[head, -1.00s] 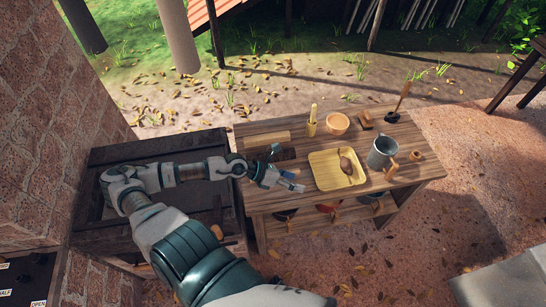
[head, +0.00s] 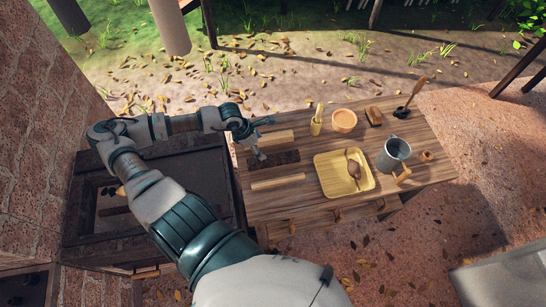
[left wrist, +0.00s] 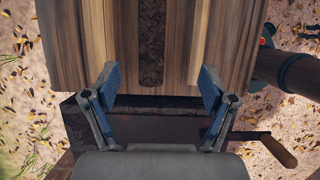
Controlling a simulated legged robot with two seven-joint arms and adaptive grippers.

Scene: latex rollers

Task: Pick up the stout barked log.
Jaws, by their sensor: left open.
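The stout barked log (head: 284,158) is a short, dark brown, rough piece lying on the left part of the wooden table, between two paler wood pieces. In the left wrist view it shows as a dark strip (left wrist: 151,45) ahead of the fingers, roughly midway between them. My left gripper (head: 262,138) is open and empty at the log's left end, its fingers spread to either side of the log's line. In the left wrist view the open fingers (left wrist: 160,76) point at the table edge. Whether they touch anything cannot be told. My right gripper is not in view.
A dark box-like stand (head: 195,170) adjoins the table's left side.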

